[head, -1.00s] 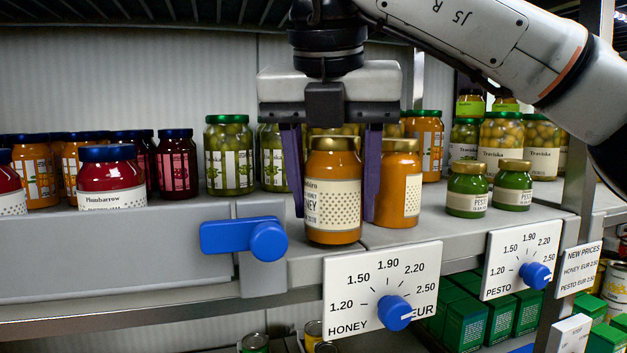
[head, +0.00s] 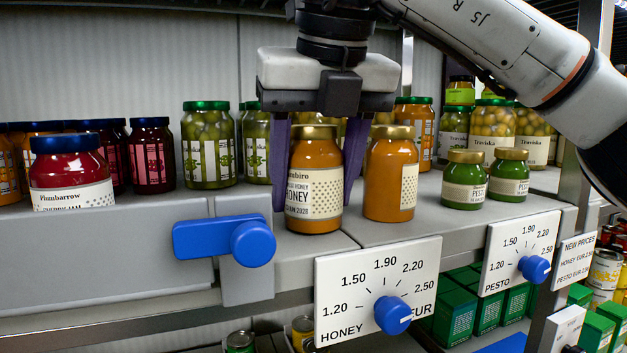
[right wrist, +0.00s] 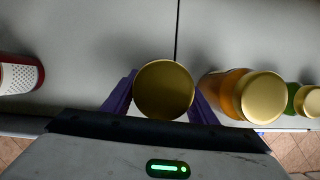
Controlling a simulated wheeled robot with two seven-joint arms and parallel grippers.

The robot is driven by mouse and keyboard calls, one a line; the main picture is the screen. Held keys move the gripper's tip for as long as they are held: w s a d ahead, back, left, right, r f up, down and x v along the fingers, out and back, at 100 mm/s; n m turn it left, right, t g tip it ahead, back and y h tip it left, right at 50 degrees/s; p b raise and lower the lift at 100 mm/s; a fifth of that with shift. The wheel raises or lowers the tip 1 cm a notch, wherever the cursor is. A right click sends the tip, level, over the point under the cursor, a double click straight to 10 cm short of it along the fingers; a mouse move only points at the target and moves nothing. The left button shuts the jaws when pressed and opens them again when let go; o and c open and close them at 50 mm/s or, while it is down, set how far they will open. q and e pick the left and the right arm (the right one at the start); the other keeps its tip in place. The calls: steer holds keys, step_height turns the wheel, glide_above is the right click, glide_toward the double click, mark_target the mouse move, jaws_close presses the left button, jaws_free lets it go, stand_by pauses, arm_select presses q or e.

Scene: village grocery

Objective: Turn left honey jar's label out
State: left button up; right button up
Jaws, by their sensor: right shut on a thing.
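The left honey jar (head: 315,180) is amber with a gold lid and stands upright on the shelf. Its cream label faces out toward me, turned somewhat to the left. My right gripper (head: 312,190) comes down from above with a purple finger on each side of this jar and is shut on it. In the right wrist view the jar's gold lid (right wrist: 163,89) sits between the purple fingers. The right honey jar (head: 390,175) stands just to the right, close to the right finger, its label partly turned to the right. My left gripper is not in view.
A blue lever (head: 225,240) sits on the shelf front at left. Honey (head: 370,290) and pesto (head: 515,255) price dials hang below. Pesto jars (head: 465,180) stand right, a red jam jar (head: 70,172) left, and olive jars (head: 208,145) behind.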

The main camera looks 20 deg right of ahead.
steer(key=shift+r, duration=0.1)
steer(key=o, duration=1.5)
steer(key=shift+c, duration=0.2)
steer(key=shift+o, duration=0.7)
steer(key=p+v, duration=0.1)
steer(key=v, duration=0.9)
steer(key=shift+p, duration=0.35)
